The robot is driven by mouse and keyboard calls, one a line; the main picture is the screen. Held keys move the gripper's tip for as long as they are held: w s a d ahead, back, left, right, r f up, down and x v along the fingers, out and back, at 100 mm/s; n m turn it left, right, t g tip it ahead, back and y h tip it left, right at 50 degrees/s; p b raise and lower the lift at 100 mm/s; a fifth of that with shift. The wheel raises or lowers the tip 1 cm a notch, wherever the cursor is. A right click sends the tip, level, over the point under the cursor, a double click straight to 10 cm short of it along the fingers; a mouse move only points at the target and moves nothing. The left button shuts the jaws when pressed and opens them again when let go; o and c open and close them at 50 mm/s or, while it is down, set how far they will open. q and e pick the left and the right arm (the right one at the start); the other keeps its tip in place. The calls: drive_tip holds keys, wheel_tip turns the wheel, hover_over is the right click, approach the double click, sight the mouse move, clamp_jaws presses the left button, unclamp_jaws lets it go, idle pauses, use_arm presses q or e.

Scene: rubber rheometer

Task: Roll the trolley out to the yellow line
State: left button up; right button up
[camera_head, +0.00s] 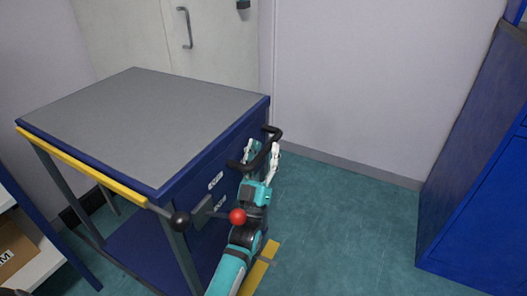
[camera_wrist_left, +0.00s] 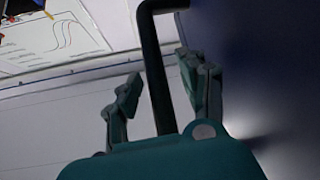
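The trolley (camera_head: 140,110) stands at the left in the head view, with a grey top, blue sides and a yellow bar along its left front edge. A black handle (camera_head: 237,166) sticks out from its drawer side. My left gripper (camera_head: 262,160) is at this handle, its fingers apart. In the left wrist view the black handle bar (camera_wrist_left: 154,70) runs between the two fingers (camera_wrist_left: 163,100), with gaps visible beside it. A yellow line (camera_head: 260,272) shows on the floor beside my left forearm, which hides part of it. My right gripper is out of view.
A red knob (camera_head: 237,216) and a black knob (camera_head: 180,221) sit at the trolley's near corner. A blue cabinet (camera_head: 480,190) stands at the right. The green floor (camera_head: 345,230) between is clear. A shelf with a cardboard box (camera_head: 15,250) is at lower left.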

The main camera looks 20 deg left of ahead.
use_arm(q)
drive_tip(key=v, duration=1.2)
drive_tip(key=shift+w, duration=0.1)
